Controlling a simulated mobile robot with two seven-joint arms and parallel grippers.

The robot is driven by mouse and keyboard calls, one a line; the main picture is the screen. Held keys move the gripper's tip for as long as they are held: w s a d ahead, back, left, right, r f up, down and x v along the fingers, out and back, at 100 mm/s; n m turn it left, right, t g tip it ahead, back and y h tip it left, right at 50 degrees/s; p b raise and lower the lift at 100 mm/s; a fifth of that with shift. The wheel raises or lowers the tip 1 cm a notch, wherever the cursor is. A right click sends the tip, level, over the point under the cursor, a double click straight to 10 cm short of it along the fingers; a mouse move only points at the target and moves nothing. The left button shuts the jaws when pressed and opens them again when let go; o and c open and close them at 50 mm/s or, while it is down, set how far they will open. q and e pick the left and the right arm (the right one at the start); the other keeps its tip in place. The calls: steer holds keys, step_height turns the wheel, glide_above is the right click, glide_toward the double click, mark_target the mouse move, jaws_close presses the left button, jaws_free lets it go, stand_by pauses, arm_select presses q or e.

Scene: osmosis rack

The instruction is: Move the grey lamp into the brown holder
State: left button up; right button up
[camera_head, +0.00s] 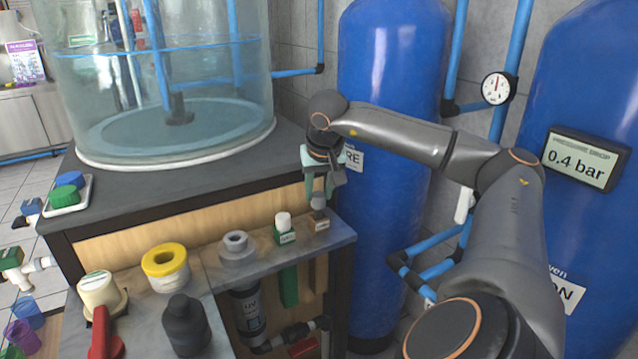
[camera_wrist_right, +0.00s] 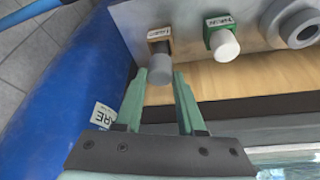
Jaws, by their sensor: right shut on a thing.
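My right gripper (camera_head: 318,192) points down over the right end of the grey shelf. It is shut on the grey lamp (camera_head: 318,203), a short grey cylinder. The lamp is also between the green fingertips in the right wrist view (camera_wrist_right: 160,66). The brown holder (camera_head: 322,224), a small labelled block, is directly at the lamp's lower end; it also shows in the right wrist view (camera_wrist_right: 159,35). The lamp looks upright and lined up with the holder. I cannot tell how deep its lower end is inside. My left gripper is out of view.
A green holder (camera_head: 285,238) with a white lamp (camera_head: 283,220) stands just left of the brown one. A grey ring-shaped fitting (camera_head: 237,249) is further left. A big blue tank (camera_head: 385,70) stands close behind and right. A clear tank (camera_head: 165,80) is at the back left.

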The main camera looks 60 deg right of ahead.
steer(key=shift+f+b, duration=0.9)
steer(key=shift+f, duration=0.45)
steer(key=o, duration=0.6)
steer(key=shift+r, duration=0.1)
steer(key=o, duration=0.8)
steer(key=shift+o, duration=0.2)
